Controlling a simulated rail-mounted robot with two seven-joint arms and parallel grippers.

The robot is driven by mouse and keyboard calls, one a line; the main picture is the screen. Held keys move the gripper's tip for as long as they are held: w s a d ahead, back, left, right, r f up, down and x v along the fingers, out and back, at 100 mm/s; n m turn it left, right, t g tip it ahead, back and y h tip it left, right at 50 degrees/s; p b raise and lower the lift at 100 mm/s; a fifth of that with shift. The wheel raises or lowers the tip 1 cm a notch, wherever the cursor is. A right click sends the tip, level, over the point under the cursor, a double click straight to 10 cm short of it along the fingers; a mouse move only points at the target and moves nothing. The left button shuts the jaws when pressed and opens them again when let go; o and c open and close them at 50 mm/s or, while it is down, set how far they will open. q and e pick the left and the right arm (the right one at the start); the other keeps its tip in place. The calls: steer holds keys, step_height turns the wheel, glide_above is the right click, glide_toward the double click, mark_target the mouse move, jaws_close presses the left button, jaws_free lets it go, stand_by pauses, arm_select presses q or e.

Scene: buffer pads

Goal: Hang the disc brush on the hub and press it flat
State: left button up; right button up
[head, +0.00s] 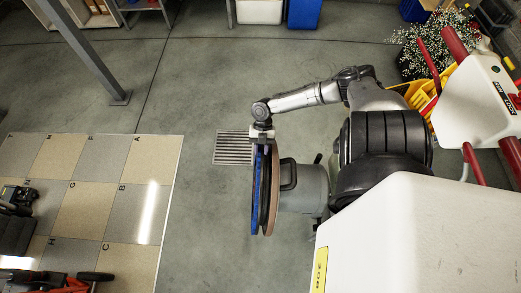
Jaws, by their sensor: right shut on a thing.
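My right gripper (262,140) is shut on the top edge of a blue disc, which I take as the disc brush (256,195). The brush is upright and seen edge-on. A dark layer and a brown disc (274,190) lie close along its right side. The brown disc faces the grey round housing (304,188) with a black handle. The hub itself is hidden between the discs. I cannot tell whether the brush touches the brown disc or sits on the hub. My left gripper is not in view.
A floor grate (232,147) lies left of the brush. A lettered tile platform (110,185) fills the lower left, with dark and red equipment on it. A white machine body with red handles (485,95) stands at the right. Open grey floor lies between.

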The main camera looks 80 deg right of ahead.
steer(key=shift+p+v, duration=0.6)
steer(key=shift+v, duration=0.4)
steer(key=shift+s+a, duration=0.1)
steer(key=shift+o, duration=1.4)
steer(key=o, duration=0.3)
steer(key=shift+r, duration=0.1)
steer(key=shift+o, duration=1.1)
steer(key=shift+s, duration=0.1)
steer(key=s+p+v, duration=0.1)
steer(key=p+v, duration=0.1)
steer(key=v, duration=1.1)
steer(key=shift+w+d+r+p, duration=0.2)
steer(key=shift+w+r+p, duration=0.05)
steer(key=shift+w+p, duration=0.2)
